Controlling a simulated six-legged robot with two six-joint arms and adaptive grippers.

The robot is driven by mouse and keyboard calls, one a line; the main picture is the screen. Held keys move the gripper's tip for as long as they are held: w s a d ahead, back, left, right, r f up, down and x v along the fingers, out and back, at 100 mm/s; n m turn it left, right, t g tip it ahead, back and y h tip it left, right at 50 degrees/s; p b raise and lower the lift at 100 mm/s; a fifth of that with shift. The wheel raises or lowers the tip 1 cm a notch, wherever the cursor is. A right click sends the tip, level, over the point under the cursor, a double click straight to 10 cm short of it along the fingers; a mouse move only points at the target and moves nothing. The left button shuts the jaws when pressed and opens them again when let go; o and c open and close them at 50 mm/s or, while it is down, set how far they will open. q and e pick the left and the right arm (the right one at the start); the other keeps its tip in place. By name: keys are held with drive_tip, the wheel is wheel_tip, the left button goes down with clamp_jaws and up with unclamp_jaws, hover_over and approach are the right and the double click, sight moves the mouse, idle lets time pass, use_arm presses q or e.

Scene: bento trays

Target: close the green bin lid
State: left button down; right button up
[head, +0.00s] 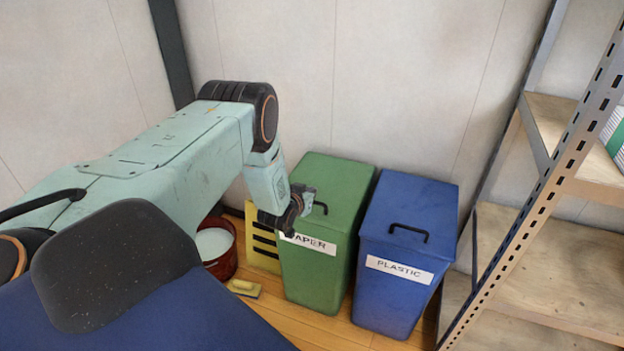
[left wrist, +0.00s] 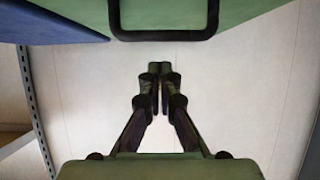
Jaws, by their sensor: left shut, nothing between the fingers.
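The green bin (head: 307,275) stands on the floor against the back wall, with a white label partly covered by my gripper. Its green lid (head: 345,182) appears to lie flat across the top, with no visible gap. A black handle (head: 322,207) sits near its front edge. My left gripper (head: 300,204) is at the front left of the lid, beside the handle; I cannot tell whether it touches. In the left wrist view the left gripper (left wrist: 160,90) is shut and empty, and the handle (left wrist: 163,32) shows at the top. My right gripper is not in view.
A blue bin (head: 390,290) labelled PLASTIC stands close on the right. A metal shelf rack (head: 555,185) is further right. Left of the green bin are a red-brown bucket (head: 225,266), a yellow slatted panel (head: 262,238) and a yellow sponge-like block (head: 243,288) on the wood floor.

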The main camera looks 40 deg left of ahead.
use_arm(q)
drive_tip(key=s+d+f+g+h+p, duration=0.1)
drive_tip(key=s+d+f+g, duration=0.1)
drive_tip(key=s+d, duration=0.55)
drive_tip(key=s+d+f+g+h, duration=0.1)
drive_tip(key=s+d+f+g, duration=0.25)
drive_tip(key=s, duration=0.75)
drive_tip(key=s+d+f+g+h+p, duration=0.1)
drive_tip(key=s+d+f+g, duration=0.1)
drive_tip(key=s+d, duration=0.55)
drive_tip(key=s+d+r+m+g, duration=0.1)
drive_tip(key=s+d+r+g, duration=0.1)
drive_tip(key=s, duration=0.6)
drive_tip(key=s+d+r+m+g+h, duration=0.1)
drive_tip(key=s+d+r+m+g, duration=0.1)
drive_tip(key=s+d+r, duration=0.3)
drive_tip(key=s, duration=0.4)
drive_tip(key=shift+d+g, duration=0.2)
drive_tip(key=shift+g, duration=0.15)
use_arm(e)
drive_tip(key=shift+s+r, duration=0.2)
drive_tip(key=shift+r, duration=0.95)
use_arm(q)
drive_tip(key=shift+s+r, duration=0.1)
drive_tip(key=shift+s, duration=0.1)
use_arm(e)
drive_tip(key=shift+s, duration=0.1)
